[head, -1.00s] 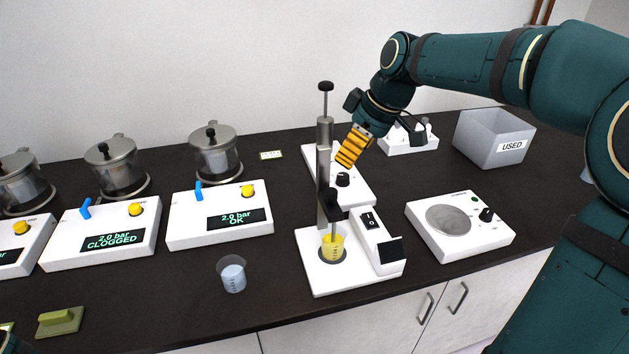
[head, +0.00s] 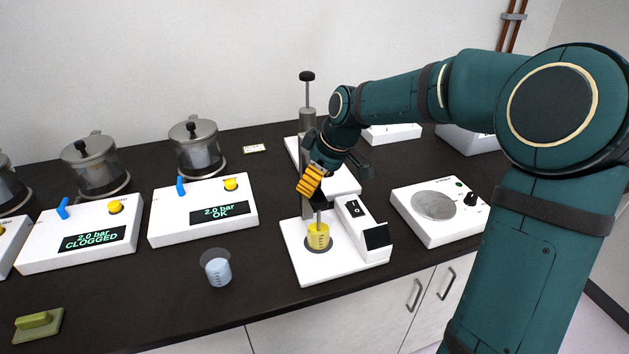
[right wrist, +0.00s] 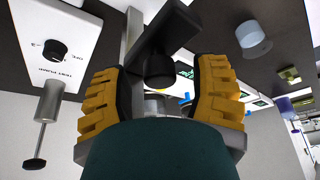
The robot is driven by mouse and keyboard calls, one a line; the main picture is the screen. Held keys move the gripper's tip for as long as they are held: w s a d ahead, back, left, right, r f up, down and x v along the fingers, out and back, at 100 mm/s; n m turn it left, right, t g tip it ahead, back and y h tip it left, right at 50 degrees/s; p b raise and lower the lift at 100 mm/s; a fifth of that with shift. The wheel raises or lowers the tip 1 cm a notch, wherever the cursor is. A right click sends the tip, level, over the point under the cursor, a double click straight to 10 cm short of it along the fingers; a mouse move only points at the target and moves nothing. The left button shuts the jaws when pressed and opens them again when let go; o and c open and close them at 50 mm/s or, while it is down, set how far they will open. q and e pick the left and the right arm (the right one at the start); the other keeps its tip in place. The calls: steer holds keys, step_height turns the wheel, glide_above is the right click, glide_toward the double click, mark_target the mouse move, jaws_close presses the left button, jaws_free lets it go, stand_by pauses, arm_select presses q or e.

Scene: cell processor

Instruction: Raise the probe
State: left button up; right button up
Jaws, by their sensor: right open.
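The probe (head: 319,218) is a thin grey rod that points down into a beaker of yellow liquid (head: 318,236) on a white stand base (head: 345,270). Its black carriage is mostly hidden behind my right gripper in the head view. In the right wrist view the black carriage arm (right wrist: 165,28) reaches in, and its round black end (right wrist: 160,70) lies between the finger pads. My right gripper (head: 307,188) is open, its yellow ribbed fingers either side of that end with gaps visible. My left gripper is in neither view now.
A plunger pump with a black knob (head: 307,76) stands behind the stand. A round-plate device (head: 400,205) is to the right. A beaker of pale blue liquid (head: 217,268) stands to the left, near pressure boxes (head: 160,236). The front counter between is clear.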

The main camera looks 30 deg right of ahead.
steer(key=shift+f, duration=0.1)
jaws_close()
stand_by(0.3)
step_height(320, 180, up, 8)
steer(key=p, duration=0.5)
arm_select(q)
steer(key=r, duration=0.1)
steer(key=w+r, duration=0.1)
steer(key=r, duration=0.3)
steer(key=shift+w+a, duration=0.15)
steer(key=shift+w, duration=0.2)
arm_select(e)
steer(key=shift+w, duration=0.1)
jaws_free()
